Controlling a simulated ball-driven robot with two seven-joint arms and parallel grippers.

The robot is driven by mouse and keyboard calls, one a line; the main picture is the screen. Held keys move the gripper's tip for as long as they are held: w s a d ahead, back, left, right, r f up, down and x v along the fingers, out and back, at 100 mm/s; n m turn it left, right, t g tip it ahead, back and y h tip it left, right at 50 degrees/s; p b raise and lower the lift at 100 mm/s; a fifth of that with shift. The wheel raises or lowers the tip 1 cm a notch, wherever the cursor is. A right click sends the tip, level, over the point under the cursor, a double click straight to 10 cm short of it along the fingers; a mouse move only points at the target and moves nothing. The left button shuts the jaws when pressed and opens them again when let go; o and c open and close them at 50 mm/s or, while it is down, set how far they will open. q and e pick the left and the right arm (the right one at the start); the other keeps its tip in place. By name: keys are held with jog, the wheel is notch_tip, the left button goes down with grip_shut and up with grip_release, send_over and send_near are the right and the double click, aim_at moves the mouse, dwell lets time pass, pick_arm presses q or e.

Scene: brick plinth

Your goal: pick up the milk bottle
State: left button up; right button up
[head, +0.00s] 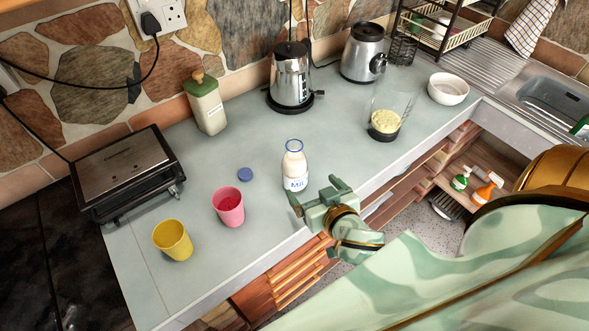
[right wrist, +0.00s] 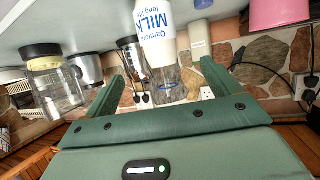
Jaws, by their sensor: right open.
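The milk bottle (head: 295,168) is clear with white milk inside and stands upright and uncapped on the grey counter (head: 330,150). My right gripper (head: 316,192) is open and empty at the counter's front edge, just in front of the bottle. In the right wrist view, which is upside down, the bottle (right wrist: 158,40) with its blue MILK lettering appears between the two open fingers (right wrist: 162,68). I cannot tell whether it is within their reach, and no finger clearly touches it. A blue cap (head: 245,174) lies on the counter left of the bottle. My left gripper is out of view.
A pink cup (head: 228,206) and yellow cup (head: 173,240) stand to the left. A grill (head: 125,170), cream bottle (head: 206,103), kettle (head: 290,78) and grinder (head: 363,52) are behind. A glass container (head: 390,108) and white bowl (head: 448,88) stand to the right.

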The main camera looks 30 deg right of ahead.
aim_at(300, 173)
jog(key=x, duration=0.8)
jog(key=shift+f, duration=0.1)
jog(key=x, duration=0.2)
jog(key=f+b+x, duration=0.1)
jog(key=x, duration=0.2)
jog(key=shift+s, duration=0.15)
jog(key=shift+c, duration=1)
jog(key=shift+r, duration=0.1)
jog(key=c, duration=1.4)
jog(key=shift+r, duration=0.15)
jog(key=shift+r+p, duration=0.4)
jog(key=shift+r, duration=0.95)
jog(key=s+r+p, duration=0.1)
jog(key=s+r, duration=0.1)
jog(key=r, duration=0.1)
jog(key=s+r+p, duration=0.1)
jog(key=s+r, duration=0.1)
jog(key=shift+s+r, duration=0.25)
jog(key=shift+r, duration=0.15)
jog(key=shift+d+r+v, duration=0.1)
jog(key=shift+d+v, duration=0.2)
jog(key=shift+v, duration=1.35)
jog(key=shift+d+r+v, duration=0.1)
jog(key=shift+d+v, duration=0.2)
jog(key=shift+v, duration=1.4)
jog(key=shift+d+v, duration=0.35)
jog(key=shift+v, duration=1.3)
